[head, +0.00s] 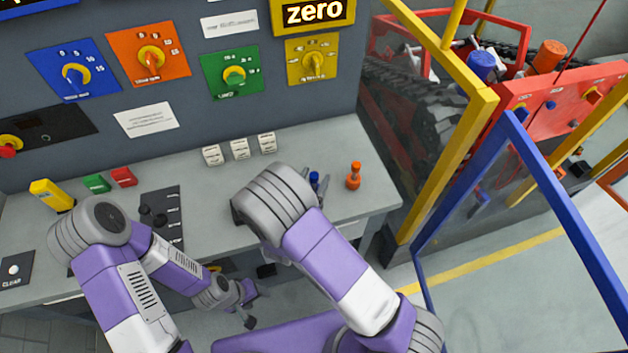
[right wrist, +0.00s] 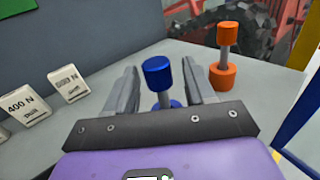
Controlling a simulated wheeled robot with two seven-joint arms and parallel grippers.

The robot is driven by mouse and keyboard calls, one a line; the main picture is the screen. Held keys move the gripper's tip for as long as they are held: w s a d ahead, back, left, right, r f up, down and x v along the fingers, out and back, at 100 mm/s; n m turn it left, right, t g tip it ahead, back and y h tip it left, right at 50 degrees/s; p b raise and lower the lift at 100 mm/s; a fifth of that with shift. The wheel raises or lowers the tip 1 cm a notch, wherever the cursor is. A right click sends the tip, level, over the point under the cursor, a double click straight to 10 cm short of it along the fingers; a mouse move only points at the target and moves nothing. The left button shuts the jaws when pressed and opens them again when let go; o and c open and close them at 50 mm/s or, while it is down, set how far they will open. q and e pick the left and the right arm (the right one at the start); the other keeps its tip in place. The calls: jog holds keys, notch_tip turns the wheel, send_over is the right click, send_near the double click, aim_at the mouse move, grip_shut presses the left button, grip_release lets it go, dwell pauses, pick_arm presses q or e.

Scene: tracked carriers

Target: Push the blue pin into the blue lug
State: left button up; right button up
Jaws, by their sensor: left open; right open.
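The blue pin (head: 314,179) stands upright on the grey bench, near its right end. In the right wrist view the blue pin (right wrist: 157,72) has a blue head, a grey shank and a blue base. My right gripper (right wrist: 160,68) is open, with one finger on each side of the pin and gaps showing. In the head view my right arm mostly hides this gripper. My left gripper (head: 250,305) is open and empty, low in front of the bench. Blue parts (head: 481,66) show on the red carrier at the right; I cannot tell which is the blue lug.
An orange pin (head: 353,176) stands close to the right of the blue pin. White weight blocks (head: 239,149) stand behind. A yellow post (head: 450,165) and a blue frame (head: 570,215) stand between bench and carrier. A dial panel (head: 150,57) rises behind the bench.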

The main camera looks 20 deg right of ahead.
jog(key=shift+c, duration=0.3)
grip_shut()
notch_tip(320, 180, up, 10)
jog(key=p, duration=0.2)
jog(key=shift+p, duration=0.35)
